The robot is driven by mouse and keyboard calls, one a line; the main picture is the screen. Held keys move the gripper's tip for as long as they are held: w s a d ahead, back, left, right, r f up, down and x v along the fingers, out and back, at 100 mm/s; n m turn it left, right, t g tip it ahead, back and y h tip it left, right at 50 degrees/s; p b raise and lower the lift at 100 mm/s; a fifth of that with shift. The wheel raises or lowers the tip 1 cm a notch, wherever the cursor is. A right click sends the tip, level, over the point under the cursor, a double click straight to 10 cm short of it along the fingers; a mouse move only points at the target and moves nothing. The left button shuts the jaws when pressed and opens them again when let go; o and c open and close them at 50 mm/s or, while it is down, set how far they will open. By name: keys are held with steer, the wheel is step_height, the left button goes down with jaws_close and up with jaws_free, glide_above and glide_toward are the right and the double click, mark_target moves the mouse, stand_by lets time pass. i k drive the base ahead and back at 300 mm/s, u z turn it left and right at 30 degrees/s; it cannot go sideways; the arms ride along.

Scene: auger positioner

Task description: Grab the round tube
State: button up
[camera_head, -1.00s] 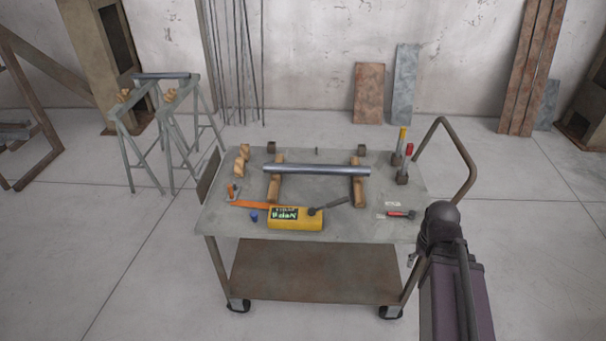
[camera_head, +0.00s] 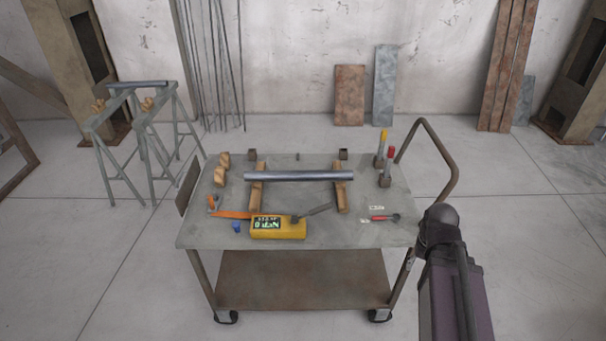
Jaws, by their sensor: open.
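A round grey metal tube (camera_head: 298,176) lies level across two wooden blocks on the top of a metal cart (camera_head: 205,225). The left block (camera_head: 256,195) and the right block (camera_head: 341,196) each bear one end. Nothing touches the tube from above. My gripper is not in view. Only part of my arm, purple with a dark joint, shows at the lower right, beside the cart's front right corner and apart from the tube.
A yellow box (camera_head: 278,228) with a display, an orange tool (camera_head: 232,214) and a red-handled tool (camera_head: 384,217) lie in front of the tube. Upright clamps (camera_head: 385,165) stand right of it, near the cart's handle (camera_head: 452,160). Sawhorses (camera_head: 140,120) holding another tube stand back left.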

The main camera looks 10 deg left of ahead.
mark_target(273, 175)
steer(key=i, duration=0.85)
steer(key=u, duration=0.05)
